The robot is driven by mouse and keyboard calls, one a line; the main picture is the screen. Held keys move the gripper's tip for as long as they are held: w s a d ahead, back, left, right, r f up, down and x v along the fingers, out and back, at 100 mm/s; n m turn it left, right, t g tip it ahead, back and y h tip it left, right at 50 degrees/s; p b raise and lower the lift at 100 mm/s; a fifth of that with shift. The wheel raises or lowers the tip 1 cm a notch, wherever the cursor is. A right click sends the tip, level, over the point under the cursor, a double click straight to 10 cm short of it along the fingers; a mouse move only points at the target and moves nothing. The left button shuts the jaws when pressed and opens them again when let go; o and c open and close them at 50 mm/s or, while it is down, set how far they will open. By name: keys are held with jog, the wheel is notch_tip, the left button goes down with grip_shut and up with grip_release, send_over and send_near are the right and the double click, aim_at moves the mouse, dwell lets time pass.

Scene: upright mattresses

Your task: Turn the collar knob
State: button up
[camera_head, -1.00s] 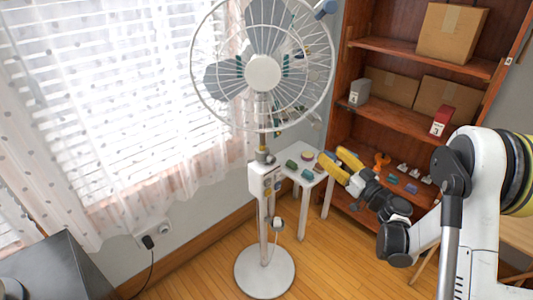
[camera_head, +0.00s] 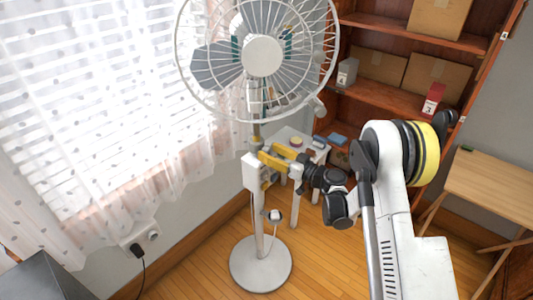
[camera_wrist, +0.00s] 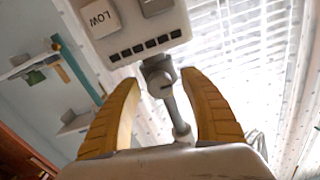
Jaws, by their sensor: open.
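The white standing fan (camera_head: 262,262) stands on a round base in front of the window, with a white control box (camera_head: 251,173) on its pole. In the wrist view the control box (camera_wrist: 124,28) shows a LOW button and a row of dark slots. A grey collar knob (camera_wrist: 160,84) sits next to the box on the pole, in the gap between my fingers. My gripper (camera_head: 264,158) is open, its yellow fingers at the box and pole. In the wrist view my gripper (camera_wrist: 159,79) shows a gap on both sides of the knob. How deep the knob sits is unclear.
A small white table (camera_head: 316,150) with small items stands behind my gripper. A wooden shelf (camera_head: 390,97) with boxes is at the back right. A curtained window (camera_head: 90,110) is at the left. The fan's cage (camera_head: 262,55) is above my gripper.

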jog(key=shift+w+a, duration=0.35)
jog(key=shift+a, duration=0.05)
jog(key=shift+c, duration=0.6)
grip_shut()
jog(key=n+b, duration=0.1)
jog(key=n, duration=0.3)
jog(key=shift+b, duration=0.3)
jog(key=n+b, duration=0.1)
jog(key=n, duration=0.3)
jog(key=shift+n, duration=0.4)
